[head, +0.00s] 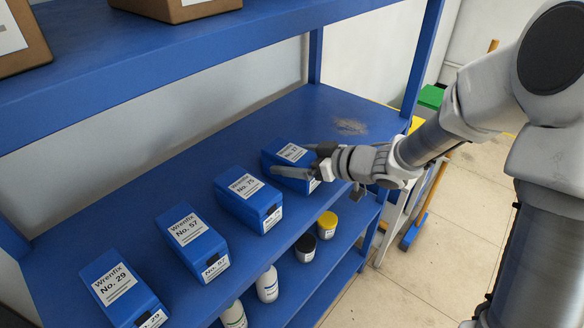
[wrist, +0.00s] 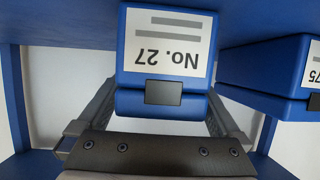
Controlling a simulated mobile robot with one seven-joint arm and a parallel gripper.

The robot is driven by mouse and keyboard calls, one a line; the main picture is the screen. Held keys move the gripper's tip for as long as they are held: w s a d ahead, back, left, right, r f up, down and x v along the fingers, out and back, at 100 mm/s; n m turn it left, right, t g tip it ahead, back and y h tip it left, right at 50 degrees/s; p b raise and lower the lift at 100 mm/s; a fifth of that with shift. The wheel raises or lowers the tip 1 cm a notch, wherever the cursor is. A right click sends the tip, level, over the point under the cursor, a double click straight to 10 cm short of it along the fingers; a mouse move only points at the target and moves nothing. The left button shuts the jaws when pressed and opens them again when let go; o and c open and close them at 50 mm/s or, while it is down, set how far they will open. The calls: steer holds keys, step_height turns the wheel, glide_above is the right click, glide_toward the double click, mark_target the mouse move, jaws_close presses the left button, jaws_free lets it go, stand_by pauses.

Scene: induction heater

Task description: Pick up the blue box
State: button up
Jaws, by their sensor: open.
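Several blue boxes stand in a row on the blue shelf. The rightmost blue box (head: 277,158) is marked No. 27 in the wrist view (wrist: 160,104), where its white label appears upside down. My gripper (head: 305,162) is at this box in the head view and hides part of it. In the wrist view my gripper (wrist: 162,95) is open, with one finger on each side of box No. 27. I cannot tell whether either finger touches it. The other blue boxes are No. 75 (head: 258,208), also at right in the wrist view (wrist: 275,72), No. 57 (head: 206,254) and No. 29 (head: 133,307).
The blue shelf (head: 150,190) has an upright post (head: 424,60) near my arm. An upper shelf (head: 130,55) with brown boxes (head: 170,8) hangs above. Below stand jars with black (head: 305,243) and yellow lids (head: 328,219) and white bottles (head: 267,285).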

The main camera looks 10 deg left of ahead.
steer(key=shift+w+a+f, duration=0.15)
steer(key=shift+a, duration=0.1)
jaws_close()
stand_by(0.3)
steer(key=shift+r, duration=0.25)
